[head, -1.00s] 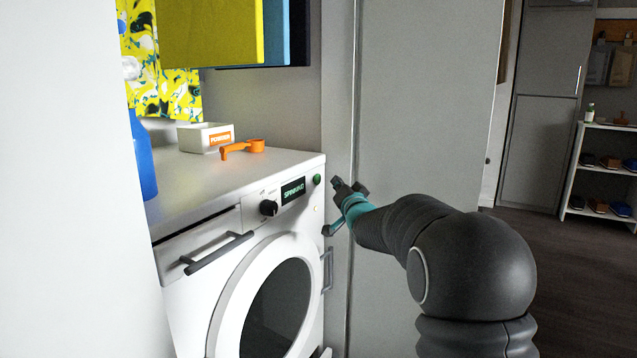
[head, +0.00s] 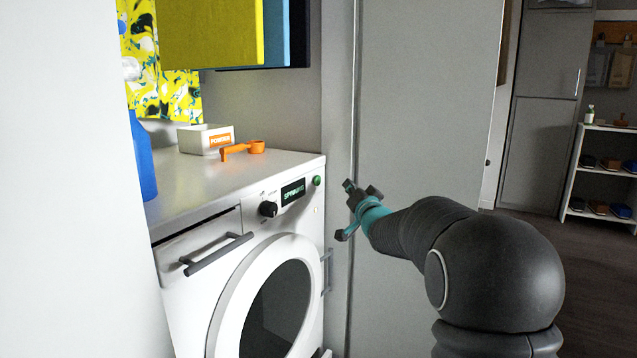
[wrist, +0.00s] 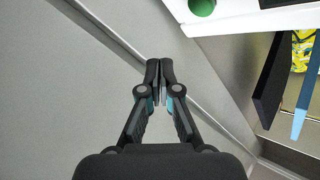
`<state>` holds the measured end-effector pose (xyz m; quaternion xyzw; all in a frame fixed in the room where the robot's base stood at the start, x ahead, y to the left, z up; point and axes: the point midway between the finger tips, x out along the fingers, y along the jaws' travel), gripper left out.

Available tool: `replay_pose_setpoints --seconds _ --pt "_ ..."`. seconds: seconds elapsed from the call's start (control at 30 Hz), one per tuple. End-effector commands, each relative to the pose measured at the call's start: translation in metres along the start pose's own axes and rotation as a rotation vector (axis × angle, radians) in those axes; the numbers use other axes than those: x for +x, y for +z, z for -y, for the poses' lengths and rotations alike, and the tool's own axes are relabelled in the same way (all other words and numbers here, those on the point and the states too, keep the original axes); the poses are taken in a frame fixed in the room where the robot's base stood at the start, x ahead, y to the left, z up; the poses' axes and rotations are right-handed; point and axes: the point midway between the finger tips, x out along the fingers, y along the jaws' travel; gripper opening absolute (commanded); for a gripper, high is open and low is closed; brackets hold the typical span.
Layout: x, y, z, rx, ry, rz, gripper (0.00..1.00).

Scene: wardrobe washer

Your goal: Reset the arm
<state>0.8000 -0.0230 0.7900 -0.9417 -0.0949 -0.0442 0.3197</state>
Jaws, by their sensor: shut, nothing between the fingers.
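My gripper (head: 350,186) is at the end of my dark arm with a teal band. It is to the right of the white washer (head: 200,190), in front of the grey panel, apart from the washer's control panel. In the wrist view my gripper (wrist: 160,75) has its fingertips together with nothing between them. The washer's green button (head: 317,180) also shows in the wrist view (wrist: 202,7), ahead of the fingers. The display (head: 293,192) is lit and appears to read a spinning state. The round door (head: 226,319) looks closed.
A white box (head: 194,139) and an orange scoop (head: 243,150) lie on the washer top. A blue bottle (head: 143,160) stands at its left. A tall grey panel (head: 430,110) stands behind my arm. A shelf (head: 600,180) is at the far right, with open floor before it.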

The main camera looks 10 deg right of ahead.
Motion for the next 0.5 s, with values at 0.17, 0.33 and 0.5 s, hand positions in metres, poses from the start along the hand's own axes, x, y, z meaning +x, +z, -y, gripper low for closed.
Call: replay_pose_setpoints --seconds 0.17,0.33,0.5 --pt "0.0 0.001 -0.002 -0.036 0.008 0.005 0.0" --pt "-0.01 0.032 -0.047 -0.18 0.184 0.133 0.0" --pt "-0.067 0.085 -0.105 -0.313 0.43 0.4 0.0"
